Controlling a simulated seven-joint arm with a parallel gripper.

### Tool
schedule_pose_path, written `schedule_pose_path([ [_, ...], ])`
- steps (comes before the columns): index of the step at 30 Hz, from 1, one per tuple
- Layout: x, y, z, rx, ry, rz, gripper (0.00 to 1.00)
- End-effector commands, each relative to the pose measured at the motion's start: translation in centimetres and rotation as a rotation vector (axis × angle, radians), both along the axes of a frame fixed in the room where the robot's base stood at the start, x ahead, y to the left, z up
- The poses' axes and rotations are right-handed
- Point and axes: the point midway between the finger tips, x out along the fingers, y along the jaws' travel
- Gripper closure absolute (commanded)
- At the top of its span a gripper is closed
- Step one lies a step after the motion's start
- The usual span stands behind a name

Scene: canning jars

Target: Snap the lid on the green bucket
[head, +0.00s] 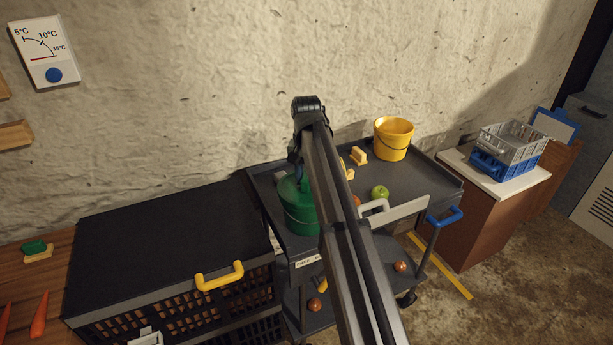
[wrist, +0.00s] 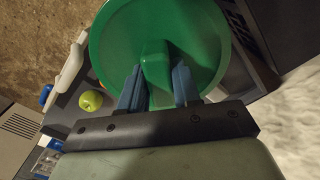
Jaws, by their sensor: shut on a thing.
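The green bucket (head: 301,218) stands upright on the left part of the grey cart's top, partly hidden by my arm in the head view. A round green lid (wrist: 112,45) fills the upper middle of the wrist view, with a raised green grip (wrist: 156,68) at its centre. My gripper (wrist: 158,82) is shut on this grip, a blue finger on each side. In the head view the lid (head: 287,187) shows at the bucket's mouth. I cannot tell whether it is seated on the rim or slightly above it.
A black crate (head: 165,240) stands close on the left. A counter with crates (head: 508,150) is at right.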

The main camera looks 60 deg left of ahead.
Motion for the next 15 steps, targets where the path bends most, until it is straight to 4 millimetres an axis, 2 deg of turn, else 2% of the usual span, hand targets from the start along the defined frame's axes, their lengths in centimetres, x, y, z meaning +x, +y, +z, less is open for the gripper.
schedule_pose_path([
  [13,0.01,0.01,-0.03,0.000,0.000,0.000,1.00],
  [14,0.01,0.01,-0.03,0.000,0.000,0.000,0.66],
  [15,0.01,0.01,-0.03,0.000,0.000,0.000,0.62],
])
